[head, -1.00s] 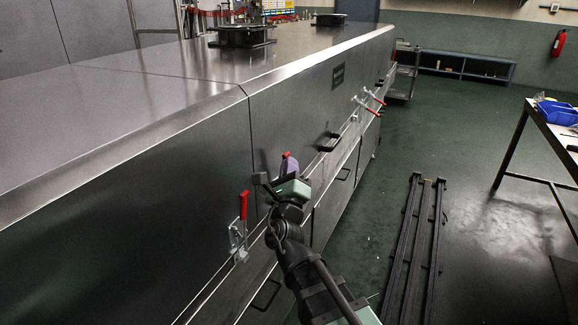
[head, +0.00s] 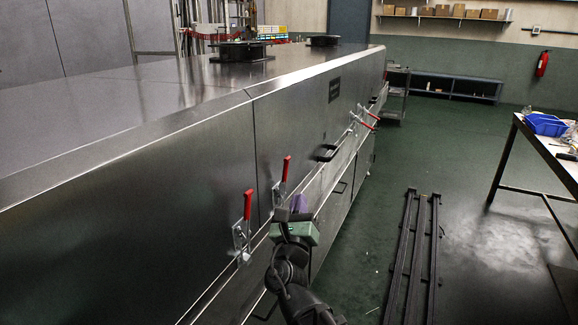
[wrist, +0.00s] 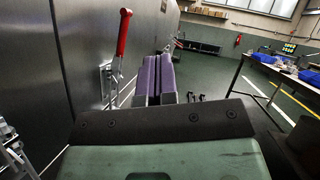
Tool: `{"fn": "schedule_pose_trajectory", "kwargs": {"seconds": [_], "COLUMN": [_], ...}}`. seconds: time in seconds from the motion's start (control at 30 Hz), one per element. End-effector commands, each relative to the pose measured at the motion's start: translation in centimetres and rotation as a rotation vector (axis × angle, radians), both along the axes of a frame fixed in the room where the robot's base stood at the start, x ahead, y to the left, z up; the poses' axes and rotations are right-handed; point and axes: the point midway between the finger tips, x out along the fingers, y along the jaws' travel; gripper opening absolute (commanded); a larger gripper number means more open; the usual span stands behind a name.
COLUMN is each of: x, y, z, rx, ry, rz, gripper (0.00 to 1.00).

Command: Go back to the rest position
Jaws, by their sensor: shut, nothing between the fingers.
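My gripper (head: 297,210) is in front of the long steel dryer (head: 180,135), low beside the red-handled clamps. In the wrist view its two purple fingers (wrist: 153,78) lie together with nothing between them. The near toggle clamp (head: 246,225) has its red handle upright. A second clamp (head: 283,185), also with its red handle upright, is just behind my gripper, and its handle (wrist: 123,32) shows left of the fingers in the wrist view. I cannot see any contact between the gripper and the clamps.
Farther clamps (head: 364,118) have red handles sticking outward, near a black door handle (head: 326,152). Dark rails (head: 415,255) lie on the floor at right. A table (head: 545,150) with a blue bin (head: 545,124) stands far right. Green floor between is open.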

Motion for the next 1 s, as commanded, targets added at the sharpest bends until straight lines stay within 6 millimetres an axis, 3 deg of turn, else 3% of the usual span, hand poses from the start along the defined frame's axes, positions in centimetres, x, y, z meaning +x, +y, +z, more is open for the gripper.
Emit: {"fn": "schedule_pose_trajectory", "kwargs": {"seconds": [0.07,0.17,0.3,0.4,0.5,0.7,0.73,0.8,0.87,1.0], "x": [-0.2,-0.9,-3.7,-6.5,-9.1,-12.9,-13.1,-13.0,-12.9,-12.9], "y": [-2.8,-7.3,-12.4,-13.4,-13.0,-11.5,-11.8,-15.0,-14.8,-14.7], "z": [-1.5,-5.6,-13.8,-18.7,-21.9,-24.5,-24.6,-24.6,-20.7,-15.5], "rx": [0.391,0.969,1.718,2.089,2.325,2.578,-2.545,-2.479,-2.485,-2.491], "ry": [-0.012,-0.056,-0.208,-0.348,-0.476,-0.622,0.610,0.689,0.684,0.680], "rz": [-0.007,-0.102,-0.428,-0.731,-1.038,-1.634,1.666,1.634,1.635,1.634], "gripper": [0.00,0.00,0.00,0.00,0.00,0.00,0.00,0.00,0.00,0.00]}}
